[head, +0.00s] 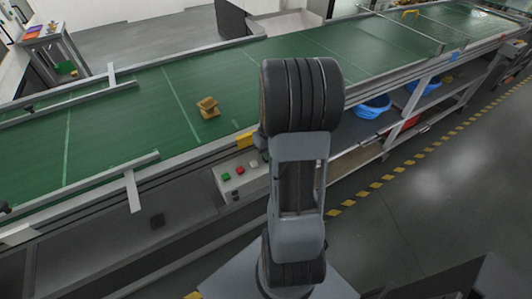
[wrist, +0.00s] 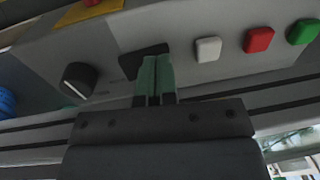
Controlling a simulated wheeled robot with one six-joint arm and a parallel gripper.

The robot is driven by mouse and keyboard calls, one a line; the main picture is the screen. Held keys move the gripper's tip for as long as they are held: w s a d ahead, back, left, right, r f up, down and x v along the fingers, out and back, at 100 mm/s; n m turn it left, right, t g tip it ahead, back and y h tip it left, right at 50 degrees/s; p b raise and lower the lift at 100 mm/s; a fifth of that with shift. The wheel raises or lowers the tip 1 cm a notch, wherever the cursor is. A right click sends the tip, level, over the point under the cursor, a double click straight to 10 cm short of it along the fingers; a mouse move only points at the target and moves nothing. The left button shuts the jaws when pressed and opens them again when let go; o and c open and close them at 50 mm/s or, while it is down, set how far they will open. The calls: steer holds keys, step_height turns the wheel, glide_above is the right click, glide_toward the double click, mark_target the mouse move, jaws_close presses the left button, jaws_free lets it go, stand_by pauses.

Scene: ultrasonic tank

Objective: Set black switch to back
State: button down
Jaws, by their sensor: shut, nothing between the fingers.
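In the wrist view, a black switch (wrist: 130,66) sits on the grey panel, partly hidden behind my fingers. A round black knob (wrist: 79,78) with a pale mark is to its left. My gripper (wrist: 156,62) is shut with its greenish fingers together and empty. The fingertips overlap the right part of the switch; whether they touch it I cannot tell. The switch's exact position is not clear. In the head view my arm hides the gripper and the right part of the control box (head: 232,188).
White (wrist: 208,49), red (wrist: 258,40) and green (wrist: 303,32) buttons line the panel right of the fingers. A yellow part with red shows at the top left. In the head view, a green conveyor (head: 150,92) carries a small brown block (head: 208,108).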

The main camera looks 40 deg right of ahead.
steer(key=shift+s+d+r, duration=0.1)
steer(key=shift+d+r, duration=0.15)
steer(key=shift+d, duration=0.35)
step_height(320, 180, up, 14)
steer(key=a+p, duration=0.2)
steer(key=shift+w+p, duration=0.2)
steer(key=shift+p, duration=0.2)
steer(key=shift+f, duration=0.1)
stand_by(0.4)
steer(key=s+a+r+n+t, duration=0.1)
steer(key=s+a+t, duration=0.1)
steer(key=a, duration=0.7)
steer(key=s+a+r+n+t+h, duration=0.1)
steer(key=s+a, duration=0.3)
steer(key=a, duration=0.5)
steer(key=shift+a+r+t, duration=0.25)
steer(key=shift+r+t, duration=0.25)
steer(key=shift+r, duration=0.2)
